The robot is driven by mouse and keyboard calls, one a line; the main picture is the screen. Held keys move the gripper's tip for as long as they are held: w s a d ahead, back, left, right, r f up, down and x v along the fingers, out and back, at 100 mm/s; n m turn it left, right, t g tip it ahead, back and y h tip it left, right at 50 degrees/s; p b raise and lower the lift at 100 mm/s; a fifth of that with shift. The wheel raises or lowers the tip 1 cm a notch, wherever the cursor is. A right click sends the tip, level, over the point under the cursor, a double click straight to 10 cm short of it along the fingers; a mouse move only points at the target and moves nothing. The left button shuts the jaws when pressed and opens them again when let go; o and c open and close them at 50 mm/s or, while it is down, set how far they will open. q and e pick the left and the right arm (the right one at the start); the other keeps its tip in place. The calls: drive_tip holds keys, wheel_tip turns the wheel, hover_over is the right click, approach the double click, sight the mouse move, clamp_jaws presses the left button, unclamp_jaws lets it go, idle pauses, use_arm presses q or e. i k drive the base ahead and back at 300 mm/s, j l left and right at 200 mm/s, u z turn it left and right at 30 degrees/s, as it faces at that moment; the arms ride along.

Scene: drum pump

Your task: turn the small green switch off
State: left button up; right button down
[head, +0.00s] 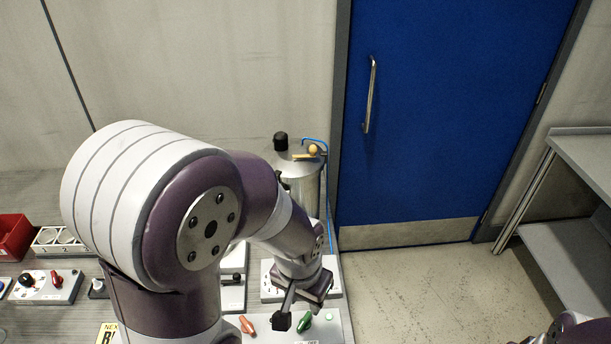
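The small green switch (304,322) is a tilted green lever on a pale panel (333,326) at the bottom of the head view, near the middle. A red lever switch (247,324) sits to its left on what looks like the same panel. My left gripper (283,319) reaches down over the panel, and its dark fingertip shows just left of the green switch. I cannot tell whether it touches the switch or how far apart its fingers are. My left arm hides part of the bench. My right gripper is out of view.
A metal drum (306,186) with a black cap and yellow valve stands behind the gripper. Another control box (50,287), a cup rack (58,241) and a red bin (14,236) are at left. A blue door (440,120) and a grey shelf (570,255) stand beyond clear floor.

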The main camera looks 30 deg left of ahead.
sight(304, 323)
drive_tip(key=u, duration=0.35)
drive_tip(key=j+u, duration=0.15)
drive_tip(key=u, duration=0.2)
drive_tip(key=j+u, duration=0.1)
drive_tip(key=u, duration=0.25)
drive_tip(key=k, duration=0.05)
